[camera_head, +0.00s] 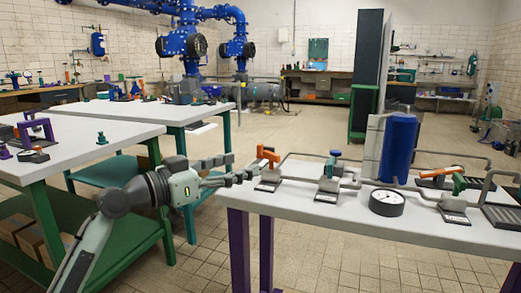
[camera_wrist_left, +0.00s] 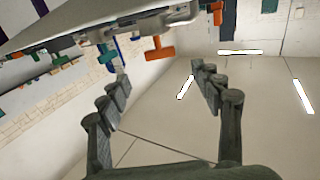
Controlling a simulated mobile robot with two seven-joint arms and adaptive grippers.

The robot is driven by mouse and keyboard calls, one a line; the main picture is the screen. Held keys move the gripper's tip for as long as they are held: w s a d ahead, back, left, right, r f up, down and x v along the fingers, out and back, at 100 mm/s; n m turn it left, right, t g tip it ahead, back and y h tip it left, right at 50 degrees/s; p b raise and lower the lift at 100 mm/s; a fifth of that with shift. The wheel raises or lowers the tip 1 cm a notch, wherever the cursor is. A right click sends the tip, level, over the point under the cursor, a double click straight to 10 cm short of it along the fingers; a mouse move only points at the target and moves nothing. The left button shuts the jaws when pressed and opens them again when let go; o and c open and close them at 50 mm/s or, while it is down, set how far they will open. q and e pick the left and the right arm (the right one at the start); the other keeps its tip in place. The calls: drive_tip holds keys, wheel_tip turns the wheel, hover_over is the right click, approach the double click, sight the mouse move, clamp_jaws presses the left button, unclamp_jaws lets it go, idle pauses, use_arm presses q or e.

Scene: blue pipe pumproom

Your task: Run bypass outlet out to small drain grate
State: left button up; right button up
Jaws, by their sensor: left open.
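The pipe rig stands on a white table (camera_head: 350,222). At its left end is a valve with an orange handle (camera_head: 268,156) on a small dark-labelled base. Farther along are a blue-teal handle (camera_head: 335,154), a green handle (camera_head: 459,184) and an orange lever (camera_head: 440,172). A dark slatted grate (camera_head: 502,219) lies at the right edge; which outlet is the bypass cannot be read. My left gripper (camera_head: 240,167) is open and empty, just left of the orange-handled valve and apart from it. The left wrist view shows an orange T-handle (camera_wrist_left: 160,48) beyond the open fingers (camera_wrist_left: 160,76). My right gripper is out of view.
A blue tank (camera_head: 398,148) and a round gauge (camera_head: 387,202) stand on the rig's table. Another white-topped table (camera_head: 75,143) with green legs is left of my arm. Tiled floor (camera_head: 205,245) lies between the tables.

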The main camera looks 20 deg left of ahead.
sight(269, 155)
use_arm(q)
drive_tip(key=shift+w, duration=0.25)
drive_tip(key=x, duration=0.5)
drive_tip(key=shift+w+d+r+p, duration=0.1)
drive_tip(key=shift+w+d+p, duration=0.2)
drive_tip(key=shift+p, duration=0.05)
drive_tip(key=shift+w+d, duration=0.35)
drive_tip(key=shift+w, duration=0.25)
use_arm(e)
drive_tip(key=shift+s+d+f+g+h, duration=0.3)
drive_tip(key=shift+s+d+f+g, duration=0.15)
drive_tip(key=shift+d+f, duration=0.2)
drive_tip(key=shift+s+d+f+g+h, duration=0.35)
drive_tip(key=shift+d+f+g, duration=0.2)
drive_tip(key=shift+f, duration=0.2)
use_arm(q)
drive_tip(key=c, duration=1.2)
